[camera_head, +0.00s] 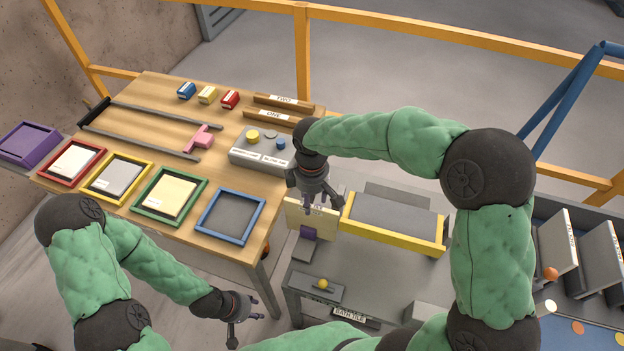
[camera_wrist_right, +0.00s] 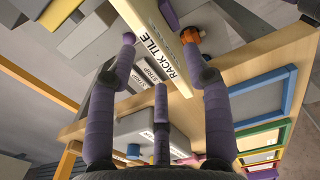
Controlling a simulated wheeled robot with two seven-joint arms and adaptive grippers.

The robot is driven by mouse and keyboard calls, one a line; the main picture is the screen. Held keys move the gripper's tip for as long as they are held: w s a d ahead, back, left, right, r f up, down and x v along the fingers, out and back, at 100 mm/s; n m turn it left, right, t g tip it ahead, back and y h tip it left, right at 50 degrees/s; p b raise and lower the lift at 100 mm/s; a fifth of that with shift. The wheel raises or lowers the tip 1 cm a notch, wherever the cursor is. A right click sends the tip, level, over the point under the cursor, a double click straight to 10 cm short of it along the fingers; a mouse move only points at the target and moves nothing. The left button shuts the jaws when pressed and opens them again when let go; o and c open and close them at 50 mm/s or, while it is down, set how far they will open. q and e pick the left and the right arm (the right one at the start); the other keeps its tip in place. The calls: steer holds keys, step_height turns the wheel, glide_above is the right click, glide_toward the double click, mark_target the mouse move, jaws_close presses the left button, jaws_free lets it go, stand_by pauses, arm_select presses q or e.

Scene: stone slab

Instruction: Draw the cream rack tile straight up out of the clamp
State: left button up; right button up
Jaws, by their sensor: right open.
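The cream rack tile (camera_head: 322,224) stands upright in the clamp (camera_head: 303,250), beside the wooden table. The clamp has a grey base and a purple jaw at the tile's lower part. In the right wrist view the tile's edge (camera_wrist_right: 146,20) bears the label RACK TILE. My right gripper (camera_head: 312,204) points down at the tile's top edge. It is open, its purple fingers (camera_wrist_right: 158,42) spread with the tile's edge showing between them. Contact cannot be told. My left gripper (camera_head: 250,318) is open and empty, low and away from the tile.
A yellow-edged grey tray (camera_head: 393,236) stands just right of the tile. The wooden table (camera_head: 221,180) at left holds coloured frames, a grey button box (camera_head: 262,149) and a pink piece (camera_head: 198,139). A small yellow-knobbed block (camera_head: 319,289) lies in front.

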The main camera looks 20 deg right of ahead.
mark_target(312, 216)
steer(key=shift+w+d, duration=0.1)
steer(key=shift+w, duration=0.15)
steer(key=shift+f, duration=0.1)
step_height(312, 216, down, 10)
steer(key=b, duration=0.4)
steer(key=shift+f, duration=0.2)
jaws_close()
